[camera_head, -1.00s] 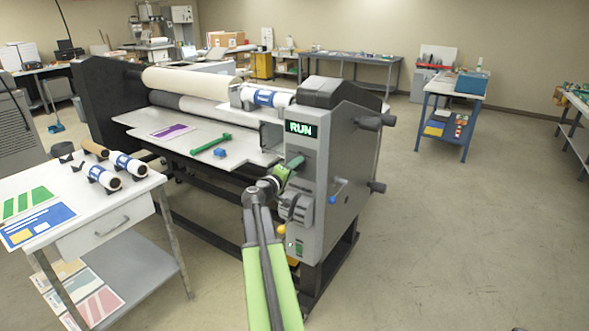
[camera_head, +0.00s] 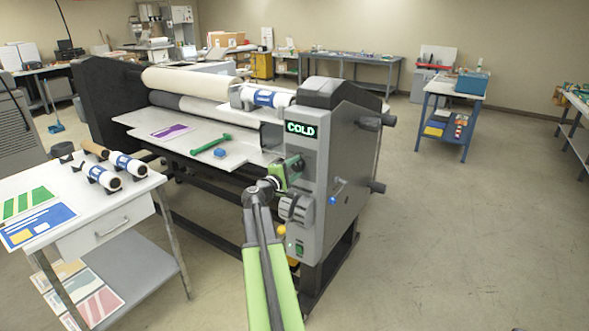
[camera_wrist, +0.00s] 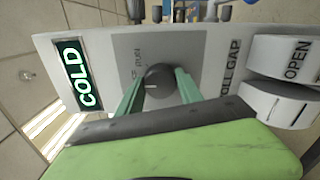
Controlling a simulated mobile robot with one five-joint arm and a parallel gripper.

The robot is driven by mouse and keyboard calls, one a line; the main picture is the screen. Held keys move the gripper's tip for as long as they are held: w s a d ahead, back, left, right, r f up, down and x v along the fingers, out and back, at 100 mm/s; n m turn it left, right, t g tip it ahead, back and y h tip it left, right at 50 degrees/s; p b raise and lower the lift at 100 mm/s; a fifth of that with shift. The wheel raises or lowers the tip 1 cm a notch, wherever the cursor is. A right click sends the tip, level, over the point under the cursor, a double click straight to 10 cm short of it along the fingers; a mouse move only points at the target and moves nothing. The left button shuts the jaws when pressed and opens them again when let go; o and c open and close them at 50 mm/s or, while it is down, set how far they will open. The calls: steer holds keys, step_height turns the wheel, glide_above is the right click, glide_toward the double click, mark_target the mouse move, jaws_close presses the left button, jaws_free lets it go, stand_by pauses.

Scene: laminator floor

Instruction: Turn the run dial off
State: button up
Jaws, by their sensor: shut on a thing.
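The laminator's grey control panel (camera_head: 312,190) faces my arm, and its small display (camera_head: 301,129) reads COLD in green-white letters. The same display (camera_wrist: 78,76) shows at the left in the wrist view. The run dial (camera_wrist: 161,80) is a dark round knob with a pale pointer line, set on a grey plate with a RUN marking beside it. My gripper (camera_wrist: 160,86) is shut on the dial, one green finger on each side of it. In the head view my gripper (camera_head: 292,168) reaches the panel below the display and hides the dial.
A roll-gap wheel (camera_wrist: 290,82) marked OPEN sits beside the dial, and also shows below my gripper (camera_head: 296,208). A blue-tipped lever (camera_head: 336,186) sticks out at the panel's right. A white side table (camera_head: 90,205) with rolls stands at left.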

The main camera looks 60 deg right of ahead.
steer(key=shift+d+r, duration=0.1)
steer(key=o, duration=1.4)
steer(key=a, duration=1.7)
steer(key=shift+a, duration=0.25)
